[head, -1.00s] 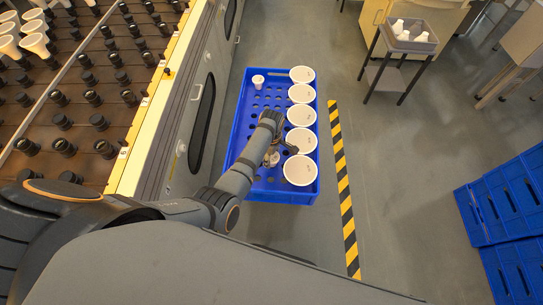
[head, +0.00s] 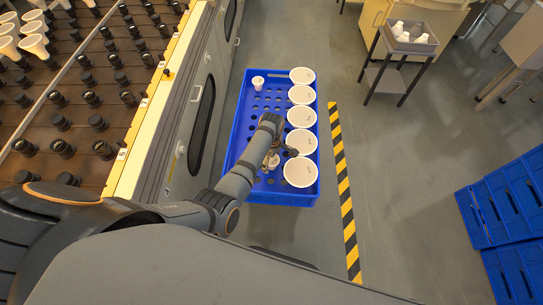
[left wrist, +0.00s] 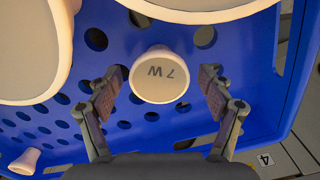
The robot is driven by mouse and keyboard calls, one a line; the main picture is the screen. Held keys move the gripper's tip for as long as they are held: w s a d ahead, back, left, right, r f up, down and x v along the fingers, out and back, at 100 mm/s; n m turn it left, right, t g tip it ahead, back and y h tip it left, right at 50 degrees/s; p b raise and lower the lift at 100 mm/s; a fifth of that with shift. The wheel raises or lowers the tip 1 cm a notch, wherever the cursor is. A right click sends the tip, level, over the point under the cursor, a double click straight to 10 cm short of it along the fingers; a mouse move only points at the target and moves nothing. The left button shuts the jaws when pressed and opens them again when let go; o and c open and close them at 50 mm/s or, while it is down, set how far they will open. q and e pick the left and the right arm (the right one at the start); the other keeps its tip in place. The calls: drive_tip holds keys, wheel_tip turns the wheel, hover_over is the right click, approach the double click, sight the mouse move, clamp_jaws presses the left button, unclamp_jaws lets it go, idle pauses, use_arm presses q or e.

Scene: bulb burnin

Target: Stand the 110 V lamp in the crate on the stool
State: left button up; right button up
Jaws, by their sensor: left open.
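My left gripper (head: 279,154) is open above the blue crate (head: 284,199). In the left wrist view its two fingers (left wrist: 165,82) stand apart on either side of a small round white lamp (left wrist: 160,88). The lamp's face bears dark marks that seem to read "7 W". A gap shows on each side, so I do not see the fingers touching it. In the head view this lamp (head: 272,162) is partly hidden by the gripper. I cannot read a 110 V mark on any lamp. My right gripper is not in view.
Several large white lamps (head: 302,142) line the crate's right side. Another small lamp (head: 258,82) stands at its far left. A grey bin (head: 413,44) with white bulbs sits on a stool-like stand. Blue crates (head: 505,205) are stacked at right. A socket rack (head: 75,105) is at left.

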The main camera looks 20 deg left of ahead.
use_arm(q)
wheel_tip(320, 180, up, 12)
idle(0.3)
drive_tip(key=shift+f, duration=0.15)
